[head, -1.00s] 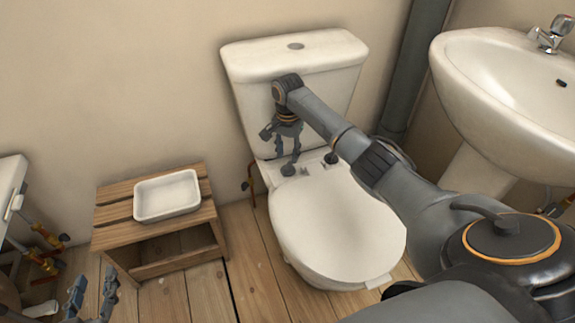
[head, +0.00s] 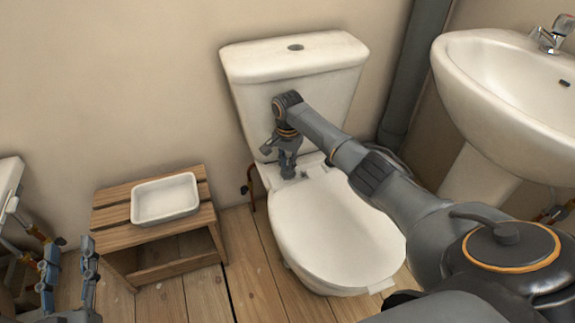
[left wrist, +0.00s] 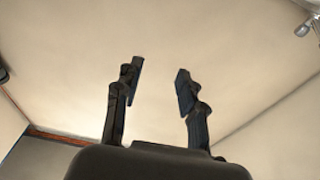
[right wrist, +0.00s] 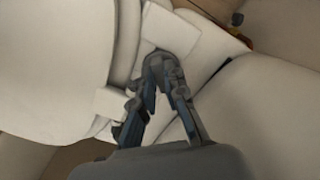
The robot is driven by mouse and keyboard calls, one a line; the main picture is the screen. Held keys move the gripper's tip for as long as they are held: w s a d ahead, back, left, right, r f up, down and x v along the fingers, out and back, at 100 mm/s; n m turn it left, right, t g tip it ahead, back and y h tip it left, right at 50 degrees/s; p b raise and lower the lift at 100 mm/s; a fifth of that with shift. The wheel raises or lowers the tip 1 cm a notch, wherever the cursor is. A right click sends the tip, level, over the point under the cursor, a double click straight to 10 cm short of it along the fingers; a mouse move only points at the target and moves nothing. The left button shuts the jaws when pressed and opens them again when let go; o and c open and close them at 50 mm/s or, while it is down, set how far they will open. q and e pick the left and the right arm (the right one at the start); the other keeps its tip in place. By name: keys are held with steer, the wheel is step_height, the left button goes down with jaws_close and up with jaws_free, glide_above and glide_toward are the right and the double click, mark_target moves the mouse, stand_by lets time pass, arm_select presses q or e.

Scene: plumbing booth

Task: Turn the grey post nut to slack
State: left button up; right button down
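The grey post nut (right wrist: 158,60) is a small dark round knob at the back of the white toilet seat (head: 335,235), in front of the cistern; it also shows in the head view (head: 288,173). My right gripper (head: 288,166) points down at it, with its fingertips drawn together around the nut. In the right wrist view my right gripper (right wrist: 160,68) hides part of the nut, and its fingers look closed on it. My left gripper (head: 66,268) is open and empty at the lower left; the left wrist view shows its fingers (left wrist: 158,85) apart.
The white cistern (head: 295,65) stands right behind my right gripper. A wooden stool (head: 150,240) with a white tray (head: 166,215) stands left of the toilet. A washbasin (head: 510,120) is at the right. My right arm crosses over the toilet and hides part of the seat's back edge.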

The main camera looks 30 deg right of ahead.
arm_select(q)
steer(key=shift+f, duration=0.1)
